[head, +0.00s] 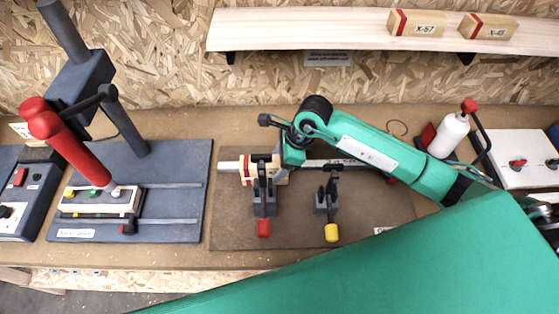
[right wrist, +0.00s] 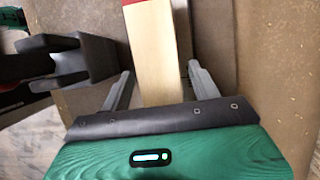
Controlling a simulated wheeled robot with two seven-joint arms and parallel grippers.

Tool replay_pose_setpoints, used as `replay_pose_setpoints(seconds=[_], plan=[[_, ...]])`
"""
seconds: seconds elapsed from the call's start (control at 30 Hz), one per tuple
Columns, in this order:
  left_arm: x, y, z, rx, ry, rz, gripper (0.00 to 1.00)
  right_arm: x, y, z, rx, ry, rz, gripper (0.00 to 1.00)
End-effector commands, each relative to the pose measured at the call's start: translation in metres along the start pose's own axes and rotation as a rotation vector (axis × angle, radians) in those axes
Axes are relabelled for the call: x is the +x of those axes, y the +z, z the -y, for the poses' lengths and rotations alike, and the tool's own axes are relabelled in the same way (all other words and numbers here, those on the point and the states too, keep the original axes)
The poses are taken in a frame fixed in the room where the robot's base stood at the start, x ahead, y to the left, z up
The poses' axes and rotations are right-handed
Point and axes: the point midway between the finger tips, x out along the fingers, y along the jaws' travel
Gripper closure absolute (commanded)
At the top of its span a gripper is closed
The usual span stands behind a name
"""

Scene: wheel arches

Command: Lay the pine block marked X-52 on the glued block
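A pale pine block (head: 282,176) with a red stripe lies at the left end of the clamping fixture (head: 226,225). No mark can be read on it, and I cannot tell whether another block is under it. My right gripper (head: 271,168) is over this block, mostly hidden behind its own wrist. In the right wrist view the block (right wrist: 153,60) lies between the two fingers of my right gripper (right wrist: 161,78), which look open with a narrow gap beside it. No glue shows. My left gripper is out of view.
Toggle clamps with red (head: 264,228) and yellow (head: 331,233) handles stand in front. Blocks reading X-57 (head: 417,23) and apparently X-65 (head: 488,27) sit on the shelf (head: 300,32). A red-handled press (head: 70,145) stands left. A white bottle (head: 449,134) stands right.

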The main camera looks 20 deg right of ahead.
Motion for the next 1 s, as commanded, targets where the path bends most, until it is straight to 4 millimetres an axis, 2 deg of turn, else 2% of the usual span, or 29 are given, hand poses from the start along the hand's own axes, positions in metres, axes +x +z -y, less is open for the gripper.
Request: replay_pose_setpoints(seconds=[0.2, 0.27, 0.7, 0.83, 1.0], plan=[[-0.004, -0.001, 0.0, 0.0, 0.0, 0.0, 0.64, -0.004, 0.002, 0.0, 0.0, 0.0, 0.0, 0.38], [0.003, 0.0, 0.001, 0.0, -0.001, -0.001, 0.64, -0.009, 0.0, 0.001, -0.002, -0.003, 0.0, 0.38], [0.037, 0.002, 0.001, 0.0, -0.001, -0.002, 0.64, -0.098, 0.0, 0.001, -0.002, -0.005, 0.0, 0.38], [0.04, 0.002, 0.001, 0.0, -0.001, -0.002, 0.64, -0.114, 0.0, 0.001, -0.001, -0.003, 0.0, 0.38], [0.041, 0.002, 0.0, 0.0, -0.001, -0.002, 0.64, -0.122, 0.001, 0.0, 0.0, 0.001, -0.001, 0.38]])
